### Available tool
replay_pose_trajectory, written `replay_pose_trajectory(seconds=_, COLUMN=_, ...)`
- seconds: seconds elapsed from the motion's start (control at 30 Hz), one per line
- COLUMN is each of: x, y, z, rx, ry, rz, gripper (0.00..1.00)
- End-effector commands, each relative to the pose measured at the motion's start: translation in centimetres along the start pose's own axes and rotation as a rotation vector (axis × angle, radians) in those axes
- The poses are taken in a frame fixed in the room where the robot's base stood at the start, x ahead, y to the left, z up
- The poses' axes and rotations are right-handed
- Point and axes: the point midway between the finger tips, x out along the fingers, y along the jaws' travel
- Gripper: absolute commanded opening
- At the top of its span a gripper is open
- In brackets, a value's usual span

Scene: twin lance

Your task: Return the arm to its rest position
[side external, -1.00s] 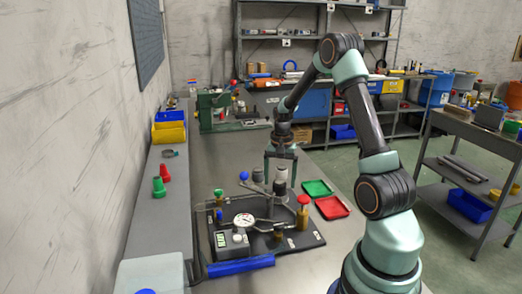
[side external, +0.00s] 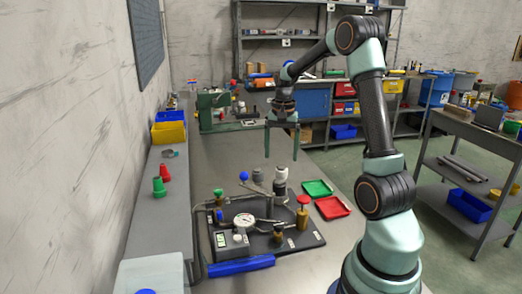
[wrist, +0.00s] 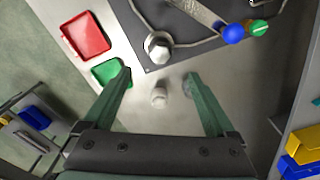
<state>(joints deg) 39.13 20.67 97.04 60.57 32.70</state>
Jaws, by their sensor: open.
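My gripper (side external: 282,156) is open and empty, raised above the bench behind the dark fixture board (side external: 310,240). In the side view a pale fitting (side external: 281,180) stands upright at the back of the board, below the gripper. The board carries a dial gauge (side external: 244,220), a red-topped post (side external: 303,201) and a blue ball knob (side external: 244,176).
A green tray (side external: 317,189) and a red tray (side external: 333,208) lie right of the board. Yellow and blue bins (side external: 168,133) stand on the left ledge. A green machine (side external: 213,108) is at the bench's far end. The bench surface behind the board is mostly clear.

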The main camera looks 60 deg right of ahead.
Motion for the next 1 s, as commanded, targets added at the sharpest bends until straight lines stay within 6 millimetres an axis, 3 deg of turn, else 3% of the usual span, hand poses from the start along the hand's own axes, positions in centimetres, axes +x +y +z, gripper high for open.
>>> replay_pose_trajectory(seconds=0.17, x=-1.7, y=-1.4, z=2.1, rx=-0.096, ry=0.031, rz=-0.022, gripper=0.91)
replay_pose_trajectory(seconds=0.33, x=-5.1, y=-3.9, z=7.5, rx=-0.327, ry=0.102, rz=-0.075, gripper=0.91)
replay_pose_trajectory(seconds=0.5, x=-7.6, y=-5.1, z=13.6, rx=-0.579, ry=0.178, rz=-0.134, gripper=0.91)
replay_pose_trajectory(seconds=0.8, x=-9.6, y=-4.6, z=23.4, rx=-1.002, ry=0.315, rz=-0.245, gripper=0.91)
replay_pose_trajectory(seconds=1.0, x=-9.4, y=-3.8, z=26.9, rx=-1.178, ry=0.377, rz=-0.296, gripper=0.91)
